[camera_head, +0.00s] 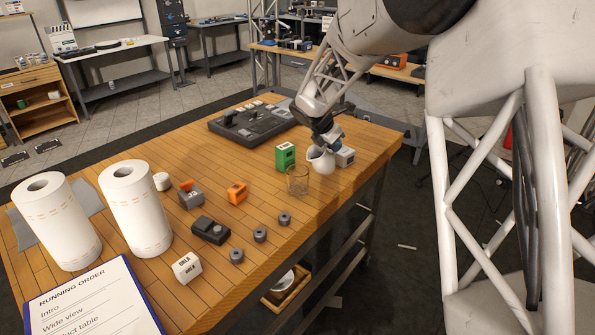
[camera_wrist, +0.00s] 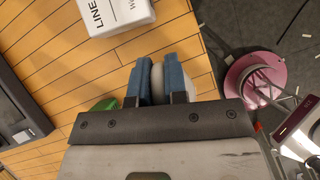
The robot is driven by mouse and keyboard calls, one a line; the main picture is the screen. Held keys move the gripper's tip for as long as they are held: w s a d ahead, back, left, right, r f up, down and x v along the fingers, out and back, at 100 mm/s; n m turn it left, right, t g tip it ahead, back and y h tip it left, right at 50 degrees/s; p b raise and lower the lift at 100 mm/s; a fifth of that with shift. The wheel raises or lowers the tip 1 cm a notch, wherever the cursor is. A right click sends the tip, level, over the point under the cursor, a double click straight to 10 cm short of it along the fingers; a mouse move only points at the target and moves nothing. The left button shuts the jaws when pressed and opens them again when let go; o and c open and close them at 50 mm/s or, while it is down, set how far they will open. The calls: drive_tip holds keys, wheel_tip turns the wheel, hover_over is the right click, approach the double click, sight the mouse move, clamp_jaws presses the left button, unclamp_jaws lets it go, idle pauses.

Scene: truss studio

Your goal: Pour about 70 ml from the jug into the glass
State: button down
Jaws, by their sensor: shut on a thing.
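The white jug (camera_head: 321,163) is at the right part of the wooden table, with its spout toward the left. The clear glass (camera_head: 297,181) stands on the table just left of the jug and looks empty. My gripper (camera_head: 328,137) is shut on the jug from above and behind. In the wrist view my gripper's blue fingers (camera_wrist: 156,82) close on a pale part of the jug (camera_wrist: 157,76); most of the jug is hidden there. I cannot tell whether the jug touches the table or how much it holds.
A dark control panel (camera_head: 252,124) lies farther back. Small grey cylinders (camera_head: 260,235), orange blocks and paper rolls (camera_head: 135,210) are toward the left and front. The table's right edge is close.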

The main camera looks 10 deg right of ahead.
drive_tip(key=shift+s+a+r+t+h, duration=0.4)
drive_tip(key=shift+a+r+h, duration=0.1)
drive_tip(key=shift+a+r, duration=0.1)
drive_tip(key=shift+s+a+r+t+h, duration=0.15)
drive_tip(key=shift+a+r+t+h, duration=0.1)
drive_tip(key=shift+r+h, duration=0.25)
drive_tip(key=shift+s+a+r+t+h, duration=0.1)
drive_tip(key=shift+a+r+t+h, duration=0.15)
drive_tip(key=shift+r+h, duration=0.25)
drive_tip(key=shift+s+a+r+t+h, duration=0.25)
drive_tip(key=shift+r+t+h, duration=0.2)
drive_tip(key=shift+h, duration=0.15)
drive_tip(key=shift+a+r+h, duration=0.2)
drive_tip(key=shift+h, duration=0.2)
drive_tip(key=shift+s+a+r+t, duration=0.1)
drive_tip(key=shift+r+t, duration=0.1)
drive_tip(key=shift+t, duration=0.05)
drive_tip(key=shift+s+a+r+t+h, duration=0.35)
drive_tip(key=shift+a+r+h, duration=0.2)
drive_tip(key=shift+h, duration=0.35)
idle(0.3)
drive_tip(key=shift+s+a+r+t, duration=0.15)
drive_tip(key=shift+s+a+t, duration=0.05)
drive_tip(key=shift+a+t, duration=0.2)
drive_tip(key=shift+h, duration=0.3)
